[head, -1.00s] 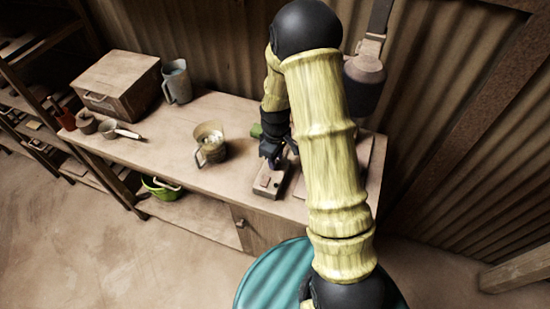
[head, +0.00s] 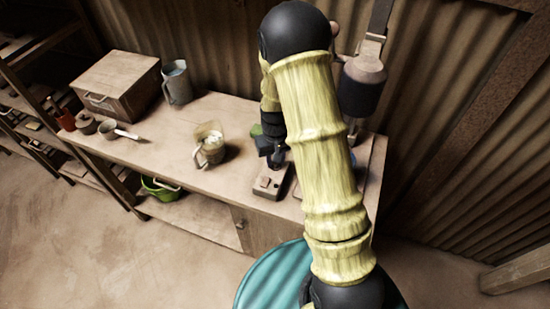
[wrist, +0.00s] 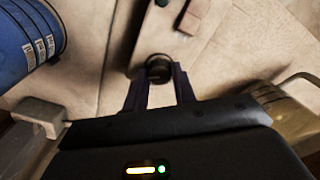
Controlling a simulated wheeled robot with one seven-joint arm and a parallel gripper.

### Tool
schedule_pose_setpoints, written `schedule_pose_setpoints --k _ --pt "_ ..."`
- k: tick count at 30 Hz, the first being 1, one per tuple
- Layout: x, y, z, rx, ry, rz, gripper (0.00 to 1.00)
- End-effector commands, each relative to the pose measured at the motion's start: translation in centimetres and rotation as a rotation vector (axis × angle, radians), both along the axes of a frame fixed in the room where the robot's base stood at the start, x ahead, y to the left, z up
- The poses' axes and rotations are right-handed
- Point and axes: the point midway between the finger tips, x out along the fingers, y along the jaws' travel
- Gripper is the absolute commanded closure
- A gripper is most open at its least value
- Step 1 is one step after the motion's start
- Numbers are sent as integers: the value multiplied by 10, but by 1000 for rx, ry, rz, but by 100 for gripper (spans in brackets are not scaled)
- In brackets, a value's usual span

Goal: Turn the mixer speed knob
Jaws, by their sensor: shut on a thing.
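The wooden control box (head: 273,190) stands near the front edge of the bench and has a raised block on its top. It also shows in the wrist view (wrist: 172,42), with a dark round knob (wrist: 159,68) at its near end. My gripper (wrist: 160,78) is shut on that knob, one finger on each side. In the head view my gripper (head: 277,161) is at the far end of the box, and the knob is hidden. The mixer's dark motor (head: 362,88) hangs at the right, partly behind my arm, with a shaft below it.
A beige jug (head: 212,155) with pale contents stands left of my gripper. A grey jug (head: 177,83), a wooden chest (head: 117,84) and small pots are farther left. A blue container (wrist: 25,40) with labels fills the wrist view's upper left.

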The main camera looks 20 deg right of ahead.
Motion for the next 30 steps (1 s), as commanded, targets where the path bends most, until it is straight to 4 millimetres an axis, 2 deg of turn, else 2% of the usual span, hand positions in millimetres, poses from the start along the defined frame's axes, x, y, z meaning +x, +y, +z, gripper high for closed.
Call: schedule_pose_setpoints --k 14,15,17,26,30 --pt "2 0 1 0 -7 -18 96" --pt "2 0 1 0 -7 -18 66" --pt "2 0 1 0 -6 -18 54" --pt "1 0 1 0 -2 -16 52" --pt "1 0 7 0 -4 -16 52"
